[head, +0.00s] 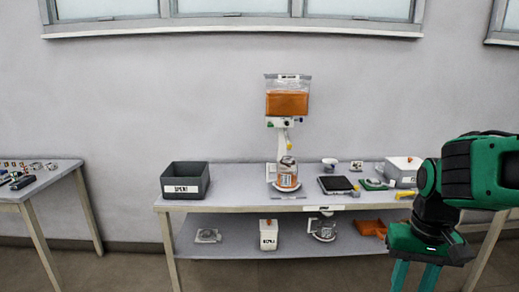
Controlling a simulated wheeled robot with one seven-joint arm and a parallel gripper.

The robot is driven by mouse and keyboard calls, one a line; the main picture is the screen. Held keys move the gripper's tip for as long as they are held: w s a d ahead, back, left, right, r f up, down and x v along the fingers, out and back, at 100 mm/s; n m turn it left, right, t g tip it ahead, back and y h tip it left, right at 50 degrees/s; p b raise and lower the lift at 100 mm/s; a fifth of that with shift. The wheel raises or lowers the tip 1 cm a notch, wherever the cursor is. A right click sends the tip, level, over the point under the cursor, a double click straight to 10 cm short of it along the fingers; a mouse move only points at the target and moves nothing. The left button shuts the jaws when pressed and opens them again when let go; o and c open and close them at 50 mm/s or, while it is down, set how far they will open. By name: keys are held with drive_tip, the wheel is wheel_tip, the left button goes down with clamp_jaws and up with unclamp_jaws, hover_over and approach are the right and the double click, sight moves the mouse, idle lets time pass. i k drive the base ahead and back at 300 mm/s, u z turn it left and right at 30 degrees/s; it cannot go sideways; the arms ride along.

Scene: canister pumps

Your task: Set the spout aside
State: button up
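A canister pump dispenser with a clear, orange-filled canister (287,103) stands on the upper shelf of the bench. Its white head (282,123) carries small coloured parts, and a small yellow part (289,147) sits below it. I cannot tell for certain which part is the spout. A glass jar (287,173) stands on a plate under the dispenser. My gripper (415,281) is at the lower right, pointing down, well to the right of the dispenser. Its two teal fingers are apart with nothing seen between them; the tips run to the bottom edge.
The bench (235,202) also holds a dark grey bin (185,180), a black flat device (337,184), a cup (329,164) and a white box (403,168). The lower shelf (240,242) holds a white container (268,235) and orange trays (369,227). Another table (60,185) stands left.

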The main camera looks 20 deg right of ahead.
sight(290, 146)
drive_tip(key=u, duration=0.1)
drive_tip(key=i, duration=1)
drive_tip(key=z, duration=0.05)
